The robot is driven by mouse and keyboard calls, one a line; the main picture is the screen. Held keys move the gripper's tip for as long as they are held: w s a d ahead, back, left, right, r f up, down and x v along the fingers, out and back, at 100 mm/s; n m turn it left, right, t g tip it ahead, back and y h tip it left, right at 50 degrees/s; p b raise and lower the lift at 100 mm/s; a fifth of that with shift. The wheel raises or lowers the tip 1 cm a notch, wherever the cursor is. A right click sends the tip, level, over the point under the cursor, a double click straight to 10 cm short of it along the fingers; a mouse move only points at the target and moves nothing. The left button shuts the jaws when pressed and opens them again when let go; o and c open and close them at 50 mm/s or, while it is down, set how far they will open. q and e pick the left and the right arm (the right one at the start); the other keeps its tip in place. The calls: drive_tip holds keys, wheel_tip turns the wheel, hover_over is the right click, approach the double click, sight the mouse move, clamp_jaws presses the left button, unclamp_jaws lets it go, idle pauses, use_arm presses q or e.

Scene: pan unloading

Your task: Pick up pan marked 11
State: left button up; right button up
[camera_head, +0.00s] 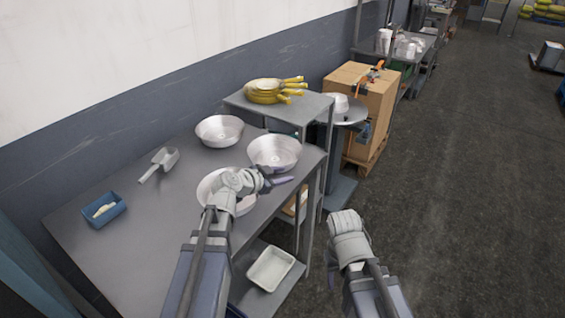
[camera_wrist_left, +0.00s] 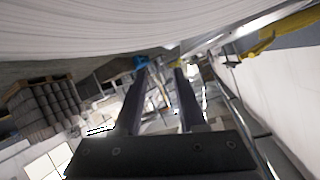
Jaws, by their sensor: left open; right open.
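Three round silvery metal pans stand on the grey table: a back-left pan (camera_head: 220,130), a right pan (camera_head: 274,151) and a front pan (camera_head: 208,190). I cannot read a number on any of them. My left gripper (camera_head: 279,182) is open at the near side of the right pan; its arm covers part of the front pan. In the left wrist view its fingers (camera_wrist_left: 160,88) are apart with nothing between them, and a pale curved pan surface (camera_wrist_left: 130,22) fills the top. My right gripper (camera_head: 338,268) is right of the table; its fingers are mostly hidden.
A metal scoop (camera_head: 160,163) and a blue tray (camera_head: 105,210) lie on the table's left. A white tray (camera_head: 270,269) sits on the lower shelf.

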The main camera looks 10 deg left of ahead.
use_arm(q)
drive_tip(key=shift+w+a+r+t, duration=0.2)
drive_tip(key=shift+w+a+t, duration=0.2)
drive_tip(key=shift+w+a, duration=0.55)
drive_tip(key=shift+b+x, duration=0.6)
drive_tip(key=shift+x, duration=0.75)
drive_tip(key=b+x, duration=0.1)
drive_tip(key=x, duration=0.1)
drive_tip(key=b+x, duration=0.1)
drive_tip(key=x, duration=0.2)
drive_tip(key=shift+w+a+f, duration=0.15)
drive_tip(key=shift+w+a, duration=0.05)
drive_tip(key=shift+a, duration=0.2)
use_arm(e)
drive_tip(key=f, duration=0.3)
drive_tip(key=shift+w+d+f, duration=0.2)
drive_tip(key=shift+w+f, duration=0.15)
drive_tip(key=shift+w, duration=0.05)
use_arm(q)
drive_tip(key=shift+c, duration=0.2)
clamp_jaws()
